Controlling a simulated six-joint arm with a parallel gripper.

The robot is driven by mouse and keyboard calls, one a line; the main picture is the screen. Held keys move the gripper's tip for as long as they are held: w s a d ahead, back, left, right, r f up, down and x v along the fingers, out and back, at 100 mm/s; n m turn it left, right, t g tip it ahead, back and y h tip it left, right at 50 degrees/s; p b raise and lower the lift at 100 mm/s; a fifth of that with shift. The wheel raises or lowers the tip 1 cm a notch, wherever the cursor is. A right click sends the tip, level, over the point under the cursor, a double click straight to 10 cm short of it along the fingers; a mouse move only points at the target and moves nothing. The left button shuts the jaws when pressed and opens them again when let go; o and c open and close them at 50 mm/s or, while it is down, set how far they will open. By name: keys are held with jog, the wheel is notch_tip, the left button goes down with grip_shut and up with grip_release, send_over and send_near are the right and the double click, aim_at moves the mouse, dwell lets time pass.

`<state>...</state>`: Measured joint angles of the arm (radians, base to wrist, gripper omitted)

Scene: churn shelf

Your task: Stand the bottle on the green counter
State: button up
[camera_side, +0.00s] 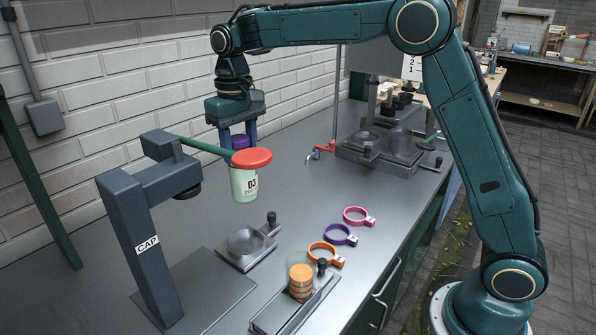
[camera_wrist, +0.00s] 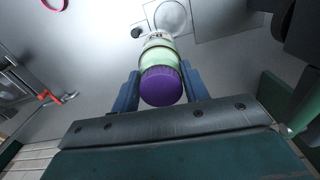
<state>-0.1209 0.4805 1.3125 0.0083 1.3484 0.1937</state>
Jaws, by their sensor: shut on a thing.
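The bottle (camera_side: 243,188) is pale green with a white label reading "03" and a purple cap (camera_wrist: 161,87). My gripper (camera_side: 239,139) is shut on it near the cap, and the bottle hangs upright above the worktop. In the wrist view my gripper's blue fingers (camera_wrist: 160,88) stand on both sides of the cap. The lever's red knob hides part of the bottle in the side view. The counter (camera_side: 300,185) has a grey metal top and a dark green front (camera_side: 432,215); I see no green top surface.
A dark press marked "CAP" (camera_side: 147,240) stands left, its green lever and red knob (camera_side: 251,158) reaching in front of the bottle. A round holder (camera_side: 246,243), a clear jar with orange discs (camera_side: 301,277) and several coloured rings (camera_side: 341,235) lie nearby. A red tap (camera_side: 322,150) stands behind.

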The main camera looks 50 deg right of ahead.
jog(key=w+d+m, duration=0.3)
jog(key=d, duration=0.9)
jog(key=w+d+m, duration=0.2)
jog(key=w+d, duration=0.1)
jog(key=d, duration=0.8)
jog(key=shift+s+f, duration=0.1)
jog(key=shift+f, duration=2.6)
jog(key=shift+f, duration=3.25)
